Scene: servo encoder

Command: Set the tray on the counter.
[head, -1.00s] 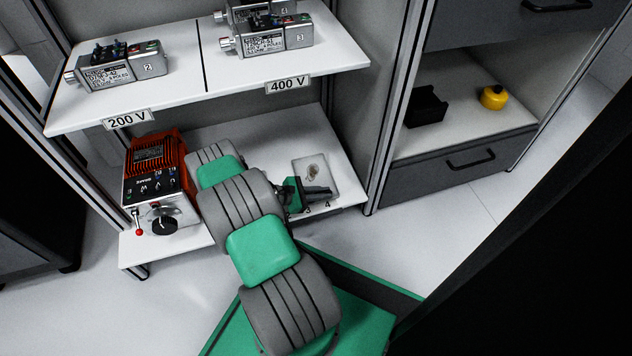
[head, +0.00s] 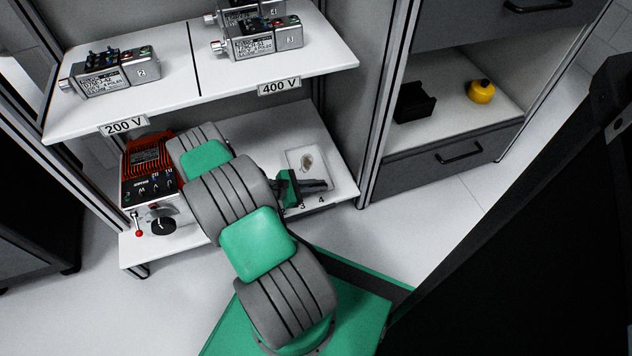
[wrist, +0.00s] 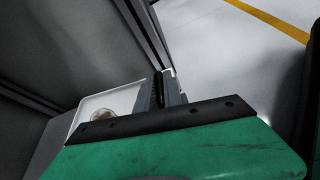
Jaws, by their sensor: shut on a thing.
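The small white tray (head: 294,156), with a small brownish thing in it, is over the right part of the lower white surface in the head view. It also shows at the left in the wrist view (wrist: 92,108). My gripper (head: 316,186) is at the tray's near side, shut on it. In the wrist view my fingers (wrist: 168,88) are close together by the tray's right edge; the contact itself is hard to see. I cannot tell whether the tray rests on the surface or is just above it.
A red-orange device (head: 150,170) with a knob and a red-tipped lever stands left of my arm. The upper shelf (head: 185,95) holds several metal boxes. At right, a cabinet surface (head: 450,125) holds a black holder (head: 414,102) and a yellow object (head: 480,91).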

